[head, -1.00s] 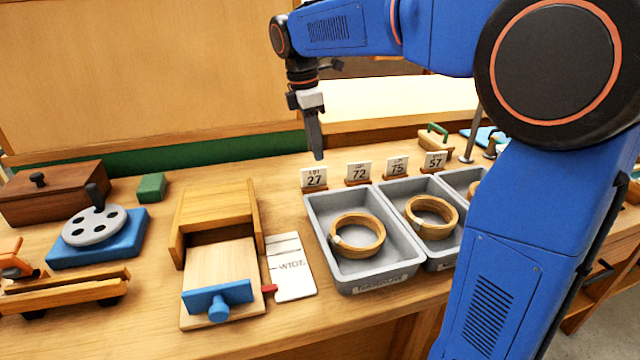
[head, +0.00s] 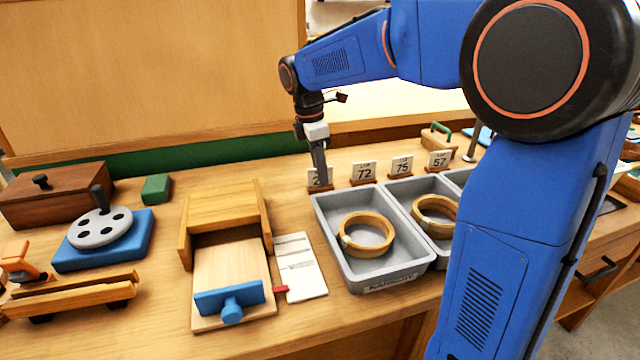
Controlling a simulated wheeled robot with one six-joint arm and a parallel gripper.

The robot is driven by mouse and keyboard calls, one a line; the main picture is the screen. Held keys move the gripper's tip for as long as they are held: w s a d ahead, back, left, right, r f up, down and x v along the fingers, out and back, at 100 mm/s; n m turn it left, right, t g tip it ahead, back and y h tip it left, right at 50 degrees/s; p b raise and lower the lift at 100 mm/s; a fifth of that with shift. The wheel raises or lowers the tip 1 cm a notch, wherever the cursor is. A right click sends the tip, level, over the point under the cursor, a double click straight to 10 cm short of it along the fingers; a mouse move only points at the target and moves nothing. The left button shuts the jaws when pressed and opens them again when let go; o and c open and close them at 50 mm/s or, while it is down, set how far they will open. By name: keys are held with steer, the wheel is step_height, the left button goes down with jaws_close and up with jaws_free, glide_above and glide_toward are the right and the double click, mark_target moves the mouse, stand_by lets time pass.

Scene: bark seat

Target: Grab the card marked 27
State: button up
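The card marked 27 (head: 328,176) stands in a small wooden holder at the back left of the row of cards, behind the first grey tray. My gripper (head: 321,180) points down right at this card, and its fingers cover most of the number. Only the card's edges show. I cannot tell whether the fingers are apart or closed on the card. Cards marked 72 (head: 364,172), 75 (head: 402,166) and 57 (head: 439,159) stand to the right in like holders.
A grey tray (head: 327,232) with a wooden ring (head: 366,235) is in front of the card. A second tray is partly behind my arm. A wooden fixture with a blue handle (head: 230,302) and a printed sheet (head: 300,265) lie to the left.

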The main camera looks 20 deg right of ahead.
jaws_close()
